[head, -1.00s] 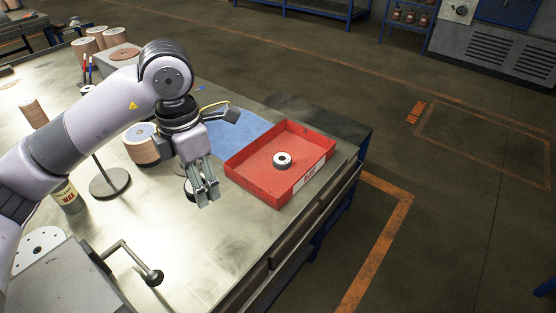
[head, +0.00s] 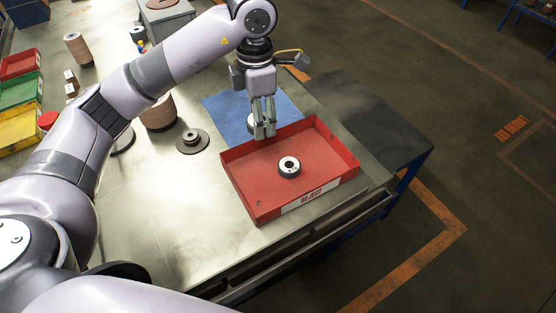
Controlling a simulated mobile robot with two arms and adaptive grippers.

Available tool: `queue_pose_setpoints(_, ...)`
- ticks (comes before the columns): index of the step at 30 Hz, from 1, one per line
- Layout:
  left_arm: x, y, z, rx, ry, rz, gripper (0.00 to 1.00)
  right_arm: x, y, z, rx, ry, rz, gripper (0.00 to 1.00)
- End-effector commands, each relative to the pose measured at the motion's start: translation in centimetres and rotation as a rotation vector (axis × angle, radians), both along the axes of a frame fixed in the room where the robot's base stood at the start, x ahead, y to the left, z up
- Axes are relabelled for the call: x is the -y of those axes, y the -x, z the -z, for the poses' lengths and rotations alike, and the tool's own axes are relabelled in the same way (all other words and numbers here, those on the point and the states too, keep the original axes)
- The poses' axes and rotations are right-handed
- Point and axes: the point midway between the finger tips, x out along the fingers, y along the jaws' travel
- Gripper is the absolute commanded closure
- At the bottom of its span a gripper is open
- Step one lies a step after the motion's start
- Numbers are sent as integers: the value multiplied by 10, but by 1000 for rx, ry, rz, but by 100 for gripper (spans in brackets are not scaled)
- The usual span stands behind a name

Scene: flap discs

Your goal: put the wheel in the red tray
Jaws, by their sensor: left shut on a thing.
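The red tray (head: 238,190) lies on the metal bench near its right edge. A small grey wheel with a pale face and dark centre hole (head: 289,167) lies flat inside it. My left gripper (head: 264,133) points down at the tray's back left wall, in front of the blue mat. It is shut on another wheel (head: 252,123), a round pale and dark piece mostly hidden behind the fingers. I cannot tell its exact height above the tray wall. My right gripper is not in view.
A blue mat (head: 225,112) lies behind the tray. A dark round stand (head: 192,141) and a stack of brown discs (head: 158,112) stand left of it. Green (head: 20,92) and yellow (head: 18,130) bins are at the far left. The bench front is clear.

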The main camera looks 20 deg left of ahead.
Motion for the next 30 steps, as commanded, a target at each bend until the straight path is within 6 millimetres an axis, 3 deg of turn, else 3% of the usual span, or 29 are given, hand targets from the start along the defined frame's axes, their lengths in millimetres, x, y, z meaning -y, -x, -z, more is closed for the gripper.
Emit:
queue_pose_setpoints(5, 0, 2, 49, -8, -1, -1, 83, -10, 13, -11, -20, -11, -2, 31)
queue_pose_setpoints(12, 0, 1, 104, -4, 0, 0, 83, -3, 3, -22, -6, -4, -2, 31)
queue_pose_setpoints(20, 0, 1, 129, -3, 0, -1, 83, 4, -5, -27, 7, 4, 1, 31)
queue_pose_setpoints(25, 0, 1, 155, -3, -1, -1, 83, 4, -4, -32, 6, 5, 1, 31)
queue_pose_setpoints(30, 0, 0, 164, 1, -1, 1, 83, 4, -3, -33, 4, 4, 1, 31)
